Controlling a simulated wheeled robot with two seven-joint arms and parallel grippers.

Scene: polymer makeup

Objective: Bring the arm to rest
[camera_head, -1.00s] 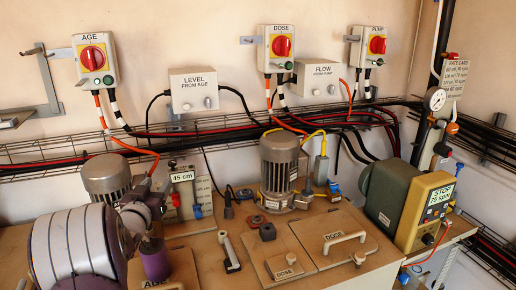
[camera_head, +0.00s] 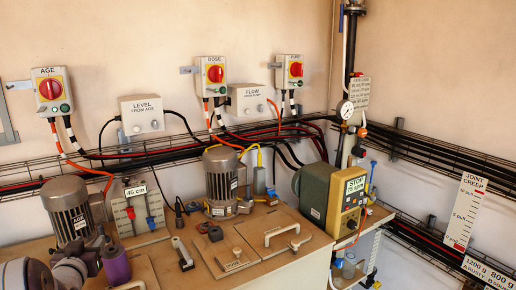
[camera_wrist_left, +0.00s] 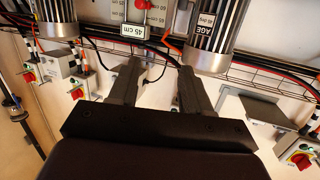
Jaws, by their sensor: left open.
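My left arm (camera_head: 72,268), in silver links, comes in at the lower left of the head view, in front of the AGE motor (camera_head: 68,212). Its gripper is small and dark there, and its fingers are hard to make out. In the left wrist view my left gripper (camera_wrist_left: 161,68) shows two dark fingers standing apart with nothing between them. The fingers point toward the panel with the 45 cm label (camera_wrist_left: 139,29), and a motor (camera_wrist_left: 214,42) shows above and to the right. My right gripper is in neither view.
The bench carries the 45 cm panel (camera_head: 139,205), the DOSE motor (camera_head: 221,180), lids with handles (camera_head: 282,233) and a green and yellow pump unit (camera_head: 335,198). Switch boxes (camera_head: 50,91) and a cable tray line the wall. A scale board (camera_head: 466,211) hangs at right. Air above the bench is clear.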

